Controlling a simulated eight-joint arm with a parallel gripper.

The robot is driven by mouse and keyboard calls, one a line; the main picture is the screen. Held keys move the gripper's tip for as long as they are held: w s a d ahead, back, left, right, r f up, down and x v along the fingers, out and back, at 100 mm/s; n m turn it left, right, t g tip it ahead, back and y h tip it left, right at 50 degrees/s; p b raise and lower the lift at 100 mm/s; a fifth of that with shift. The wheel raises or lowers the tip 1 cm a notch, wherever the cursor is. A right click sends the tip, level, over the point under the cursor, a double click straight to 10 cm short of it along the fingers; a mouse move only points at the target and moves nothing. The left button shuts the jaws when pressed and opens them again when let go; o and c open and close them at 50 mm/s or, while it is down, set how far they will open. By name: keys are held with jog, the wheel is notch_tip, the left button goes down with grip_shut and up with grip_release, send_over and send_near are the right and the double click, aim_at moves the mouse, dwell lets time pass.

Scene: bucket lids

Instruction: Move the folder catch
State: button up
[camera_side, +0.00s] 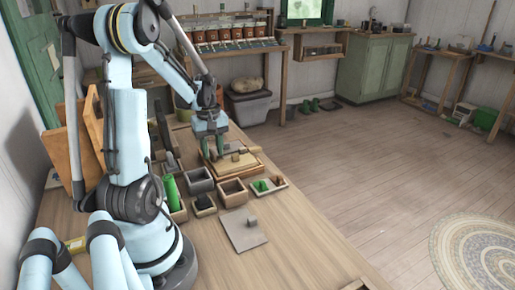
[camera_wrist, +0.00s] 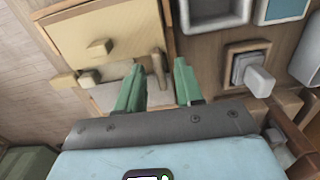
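A flat folder (camera_wrist: 120,22) with a pale yellow panel and darker wooden border lies on the bench; in the side view it is the wooden board (camera_side: 238,166) under my gripper (camera_side: 213,150). A small brown upright piece, which looks like the folder catch (camera_wrist: 158,66), stands at the panel's edge. In the wrist view my gripper (camera_wrist: 158,76) has its green fingers apart, one on each side of the catch, with visible gaps. I cannot tell how far down the fingers reach along it.
A wooden knob (camera_wrist: 98,48) and small blocks (camera_wrist: 65,80) sit on and beside the folder. Open boxes (camera_side: 200,180) and a tray with green items (camera_side: 267,185) stand nearby. A grey plate with a block (camera_side: 243,232) lies nearer the front. The bench's front right is clear.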

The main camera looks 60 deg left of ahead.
aim_at(213, 152)
notch_tip(213, 152, up, 12)
dwell(0.8)
jog(key=w+d+f+m+t, duration=0.1)
jog(key=w+d+m+t, duration=0.2)
jog(key=d+m, duration=0.5)
jog(key=w+d+f+m+t, duration=0.1)
jog(key=w+d+m+t, duration=0.3)
jog(key=d+m, duration=0.5)
jog(key=d, duration=1.1)
jog(key=shift+d+f+m, duration=0.3)
jog(key=shift+d, duration=0.1)
jog(key=shift+s, duration=0.1)
